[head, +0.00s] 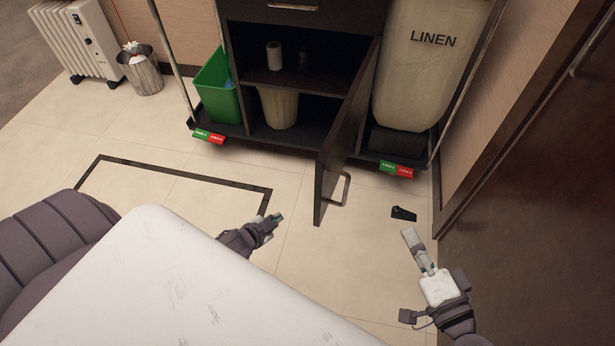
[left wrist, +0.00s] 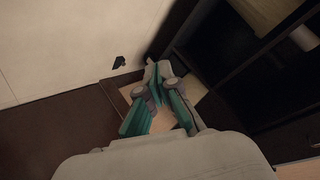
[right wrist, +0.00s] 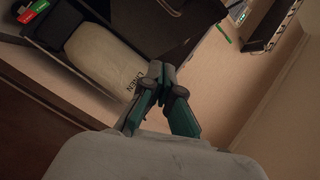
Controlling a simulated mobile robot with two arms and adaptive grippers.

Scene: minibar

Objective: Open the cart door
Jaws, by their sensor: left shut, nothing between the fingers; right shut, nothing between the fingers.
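The dark cart door (head: 345,135) stands swung out toward me from the housekeeping cart (head: 293,17) in the head view. Its metal handle (head: 341,190) is near the free edge, on the right-hand face. The open compartment shows two shelf levels. My left gripper (head: 276,220) is shut and empty, to the left of the door's lower edge and apart from it. Its fingers show in the left wrist view (left wrist: 158,70). My right gripper (head: 410,238) is shut and empty, to the right of the handle and apart from it. Its fingers show in the right wrist view (right wrist: 161,72).
The cart holds a green bin (head: 218,88) at left and a linen bag (head: 425,60) at right. A small black wedge (head: 403,213) lies on the floor near my right gripper. A brown room door (head: 545,190) borders the right.

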